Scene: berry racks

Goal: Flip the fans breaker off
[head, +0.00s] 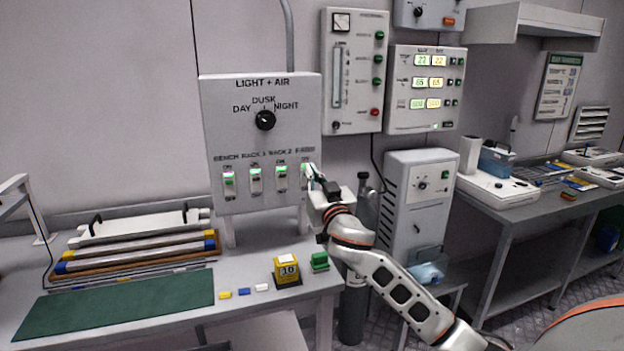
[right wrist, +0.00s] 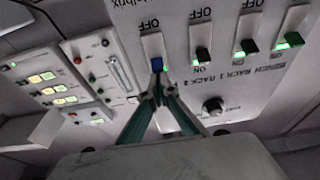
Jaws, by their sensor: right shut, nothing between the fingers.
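The light-and-air panel (head: 225,110) is a grey box with a row of breakers and a black dial. The fans breaker (head: 304,170) is at the right end of the row, partly hidden by my right gripper (head: 312,174). In the right wrist view the panel looks inverted, and the fans breaker (right wrist: 157,64) is the leftmost, with a blue lever. My right gripper (right wrist: 158,82) is shut and empty, its fingertips at the ON-side end of that lever. I cannot tell whether they touch it or which way it sits. My left gripper is not in view.
The other breakers (head: 255,180) show green, close beside the fans breaker. Below are a workbench (head: 240,270), a yellow block (head: 287,270), a green block (head: 320,261) and a green mat (head: 120,305). A grey cabinet (head: 420,205) stands right of my arm.

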